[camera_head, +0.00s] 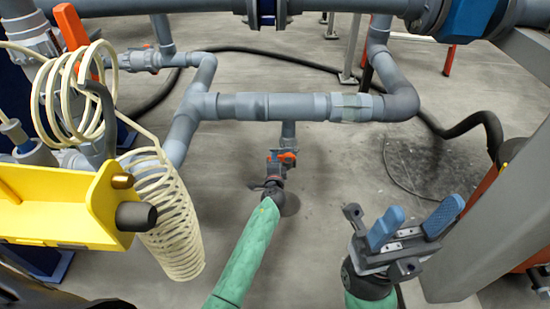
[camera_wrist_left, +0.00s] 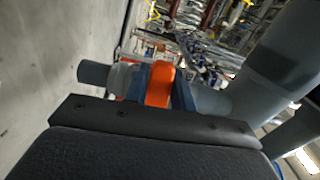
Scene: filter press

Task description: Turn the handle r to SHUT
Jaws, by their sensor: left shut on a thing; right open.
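A small valve with an orange handle (camera_head: 287,157) sits on the short grey pipe that drops from the horizontal pipe, in the middle of the head view. My left arm, in a green sleeve, reaches up to it from below. My left gripper (camera_head: 274,170) is at the valve. In the left wrist view the orange handle (camera_wrist_left: 159,84) is between the blue finger pads of my left gripper (camera_wrist_left: 160,92), which is shut on it. The handle's exact angle is partly hidden. My right gripper (camera_head: 410,229), with blue pads, is open and empty at lower right.
Grey pipes (camera_head: 262,106) run above the valve. A cream coiled hose (camera_head: 172,225) and a yellow bracket (camera_head: 65,200) are at left. A large grey post (camera_head: 500,215) stands at right. Other orange handles (camera_head: 70,27) show at upper left. Concrete floor around the valve is clear.

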